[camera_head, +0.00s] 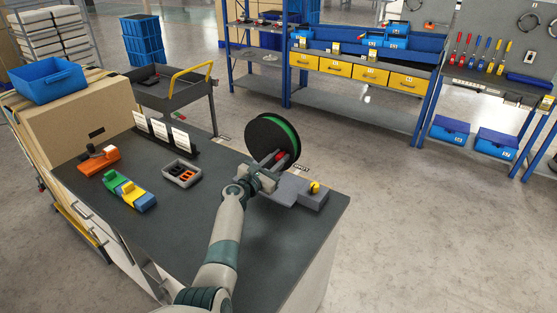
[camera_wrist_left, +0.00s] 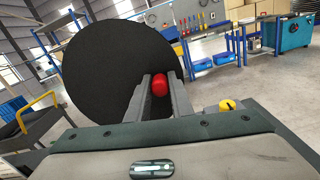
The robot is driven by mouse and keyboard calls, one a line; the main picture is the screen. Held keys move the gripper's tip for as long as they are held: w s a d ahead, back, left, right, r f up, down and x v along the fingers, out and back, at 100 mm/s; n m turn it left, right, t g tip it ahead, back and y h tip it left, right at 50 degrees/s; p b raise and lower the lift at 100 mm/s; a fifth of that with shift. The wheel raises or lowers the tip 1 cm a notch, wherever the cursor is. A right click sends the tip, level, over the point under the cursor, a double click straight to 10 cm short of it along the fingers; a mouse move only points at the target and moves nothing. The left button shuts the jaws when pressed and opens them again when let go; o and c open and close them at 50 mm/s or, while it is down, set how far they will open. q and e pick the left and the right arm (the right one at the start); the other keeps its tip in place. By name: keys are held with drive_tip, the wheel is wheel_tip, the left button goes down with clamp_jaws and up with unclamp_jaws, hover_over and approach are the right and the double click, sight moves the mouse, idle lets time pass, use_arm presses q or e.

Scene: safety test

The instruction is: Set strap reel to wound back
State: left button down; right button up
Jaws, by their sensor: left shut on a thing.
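The strap reel (camera_head: 266,138) stands upright at the right end of the dark bench. It is a large black disc with a green strap edge, and its black face (camera_wrist_left: 105,70) fills the left of the left wrist view. A red knob (camera_wrist_left: 159,88) sits between the fingers of my left gripper (camera_wrist_left: 160,90), which is shut on it. In the head view my left gripper (camera_head: 268,170) is at the lower front of the reel, partly hiding the red knob (camera_head: 280,156). A grey base with a yellow button (camera_head: 314,187) is just right of the gripper. My right gripper is not in view.
On the bench (camera_head: 190,222) are a grey tray (camera_head: 182,173) with small parts, an orange tool (camera_head: 103,163), green, blue and yellow blocks (camera_head: 132,192) and white cards (camera_head: 160,128). A cart (camera_head: 170,95) stands behind. Floor to the right is clear.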

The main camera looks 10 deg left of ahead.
use_arm(q)
drive_tip(key=shift+r, duration=0.15)
idle(0.3)
drive_tip(key=c, duration=1.7)
unclamp_jaws()
drive_tip(key=shift+c, duration=0.2)
drive_tip(key=shift+o, duration=0.9)
drive_tip(key=shift+v, duration=0.8)
drive_tip(key=v, duration=1.5)
drive_tip(key=shift+s, duration=0.35)
drive_tip(key=shift+a, duration=0.1)
